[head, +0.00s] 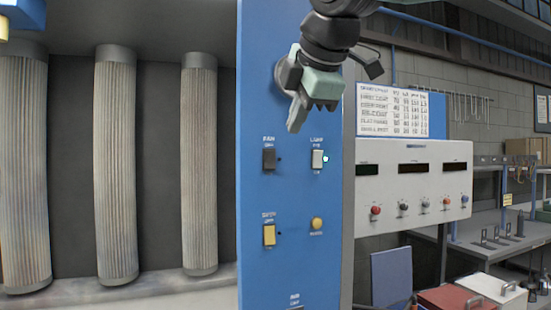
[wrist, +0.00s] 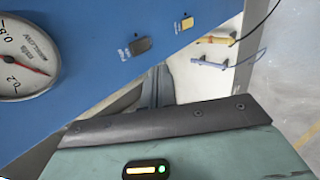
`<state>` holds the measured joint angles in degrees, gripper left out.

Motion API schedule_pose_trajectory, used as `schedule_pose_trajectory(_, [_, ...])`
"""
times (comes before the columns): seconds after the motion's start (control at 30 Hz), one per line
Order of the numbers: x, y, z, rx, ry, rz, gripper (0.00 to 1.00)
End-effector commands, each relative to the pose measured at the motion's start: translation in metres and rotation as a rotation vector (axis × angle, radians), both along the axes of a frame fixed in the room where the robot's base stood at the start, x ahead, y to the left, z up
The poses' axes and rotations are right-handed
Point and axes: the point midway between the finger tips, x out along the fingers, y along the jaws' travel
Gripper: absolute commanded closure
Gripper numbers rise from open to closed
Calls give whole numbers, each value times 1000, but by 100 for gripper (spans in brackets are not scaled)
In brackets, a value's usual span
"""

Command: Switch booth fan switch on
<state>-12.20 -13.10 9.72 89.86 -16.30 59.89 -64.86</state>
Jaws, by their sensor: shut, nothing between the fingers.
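The dark fan switch (head: 269,159) is on the blue panel (head: 297,270), under a small label that seems to read FAN OFF. The small lamp beside it is dark. In the wrist view a dark switch (wrist: 140,46), likely the same one, shows above my fingers, with a yellow switch (wrist: 187,22) beyond it. My gripper (head: 295,124) is shut and empty, pointing down in front of the upper panel, above the fan switch and apart from it in the picture. Its fingers (wrist: 157,86) show in the wrist view.
A white light switch (head: 318,159) with a lit lamp is right of the fan switch. A yellow switch (head: 269,235) and yellow button (head: 317,223) are below. A round gauge (wrist: 25,60) is close to my gripper. Ribbed filter tubes (head: 115,165) stand left.

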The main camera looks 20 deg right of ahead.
Motion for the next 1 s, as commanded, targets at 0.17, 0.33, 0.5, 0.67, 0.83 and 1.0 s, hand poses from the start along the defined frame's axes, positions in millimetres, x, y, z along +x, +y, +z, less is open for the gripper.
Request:
schedule_pose_trajectory(0.17, [19,0,-17,0,5,-1,100])
schedule_pose_trajectory(0.33, [45,0,-41,-1,7,-1,100])
schedule_pose_trajectory(0.5, [69,0,-64,-1,6,-1,100])
schedule_pose_trajectory(0.67, [93,0,-66,0,3,0,100])
schedule_pose_trajectory(0.83, [106,0,-69,1,1,0,100])
schedule_pose_trajectory(1.0, [109,0,-71,1,1,-1,100])
